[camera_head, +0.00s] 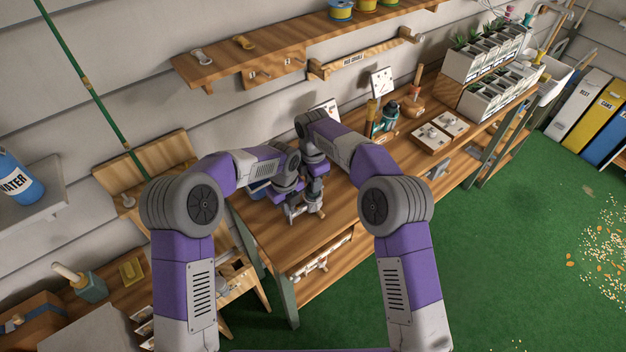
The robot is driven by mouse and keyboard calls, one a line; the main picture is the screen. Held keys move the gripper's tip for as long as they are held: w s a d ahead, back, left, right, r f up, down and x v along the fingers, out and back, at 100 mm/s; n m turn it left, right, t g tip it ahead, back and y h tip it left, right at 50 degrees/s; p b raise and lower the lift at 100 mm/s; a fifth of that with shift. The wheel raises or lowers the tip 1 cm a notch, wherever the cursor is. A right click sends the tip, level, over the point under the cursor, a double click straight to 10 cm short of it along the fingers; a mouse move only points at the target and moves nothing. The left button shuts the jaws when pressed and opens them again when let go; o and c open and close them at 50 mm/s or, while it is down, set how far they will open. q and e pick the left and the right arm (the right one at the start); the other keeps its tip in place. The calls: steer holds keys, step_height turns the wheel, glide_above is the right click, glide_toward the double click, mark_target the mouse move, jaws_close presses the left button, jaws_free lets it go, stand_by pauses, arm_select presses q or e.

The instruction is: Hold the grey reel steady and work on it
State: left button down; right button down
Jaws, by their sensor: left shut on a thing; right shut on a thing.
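My two grippers come together above the front left part of the wooden workbench (330,225). My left gripper (291,212) is the lower one, pointing down close to the bench top. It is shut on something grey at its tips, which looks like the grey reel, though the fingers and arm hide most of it. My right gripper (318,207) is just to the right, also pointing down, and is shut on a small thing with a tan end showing. I cannot tell whether that thing touches the reel.
Bottles (388,117), white panels on a wooden board (431,138) and plant trays (490,55) stand further along the bench. A wall shelf (300,48) carries colored spools. The bench's front strip right of my grippers is clear. Seeds lie scattered on the green floor (520,240).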

steer(key=shift+m, duration=1.5)
steer(key=c, duration=0.9)
jaws_free()
steer(key=shift+r, duration=0.1)
step_height(320, 180, up, 12)
